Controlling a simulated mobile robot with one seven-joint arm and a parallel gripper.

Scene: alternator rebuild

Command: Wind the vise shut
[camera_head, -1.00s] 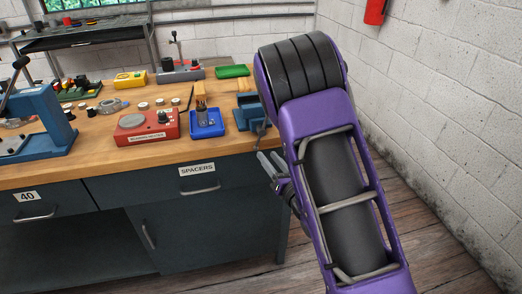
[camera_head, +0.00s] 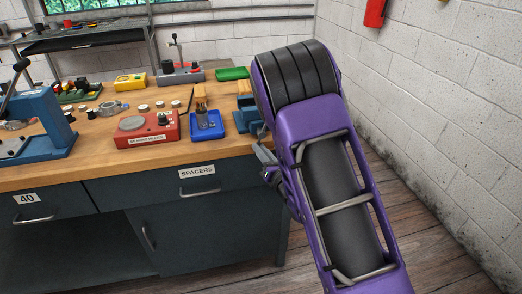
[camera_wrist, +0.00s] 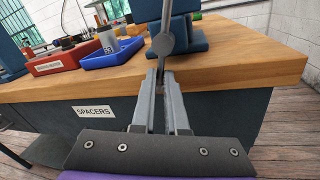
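The blue vise (camera_head: 247,115) sits at the right front corner of the wooden bench; in the wrist view its blue body (camera_wrist: 186,30) is at the top centre. Its grey handle (camera_wrist: 164,43), a bar through a round hub, hangs in front of the bench edge. My gripper (camera_wrist: 161,74) points at the bench front, with its two grey fingertips close together on either side of the bar's lower end. It appears shut on the bar. In the head view my gripper (camera_head: 264,154) is partly hidden by my purple arm, and the jaw gap is hidden.
A blue tray (camera_head: 208,132) and a red box (camera_head: 133,141) stand left of the vise. A green tray (camera_head: 233,73) is behind it. The bench edge (camera_wrist: 260,67) and drawer front (camera_wrist: 50,120) are close to my gripper. A white block wall (camera_head: 420,95) stands to the right.

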